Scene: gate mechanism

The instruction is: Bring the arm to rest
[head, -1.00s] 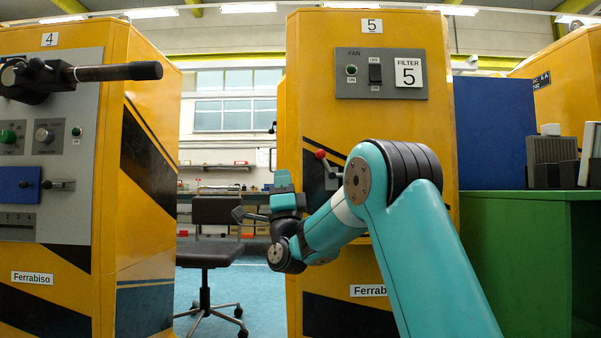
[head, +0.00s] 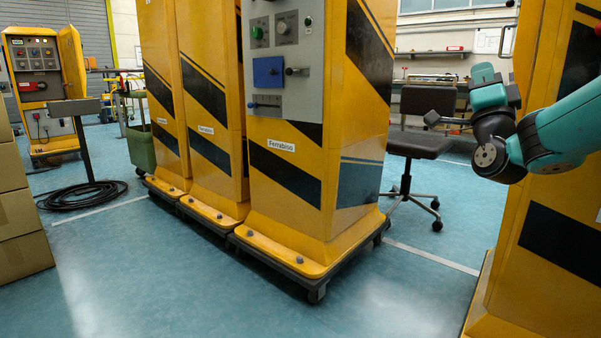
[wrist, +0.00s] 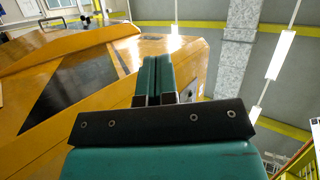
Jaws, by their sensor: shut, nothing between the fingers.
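My gripper (wrist: 158,62) shows in the wrist view with its two teal fingers together and nothing between them. Behind it in that view is a yellow cabinet (wrist: 65,85), seen at a steep tilt. In the head view my arm reaches in from the right edge, bent at the wrist, with the gripper end (head: 440,119) pointing left in front of the office chair. The fingertips are small and dark there. A yellow cabinet (head: 560,245) stands behind my arm at the right, partly hidden by it.
Several yellow cabinets stand in a row on dark wheeled bases, the nearest (head: 345,215) at centre. A black office chair (head: 418,146) stands between it and the right cabinet. Cardboard boxes (head: 18,215) and a coiled black cable (head: 82,194) are at left. The front floor is clear.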

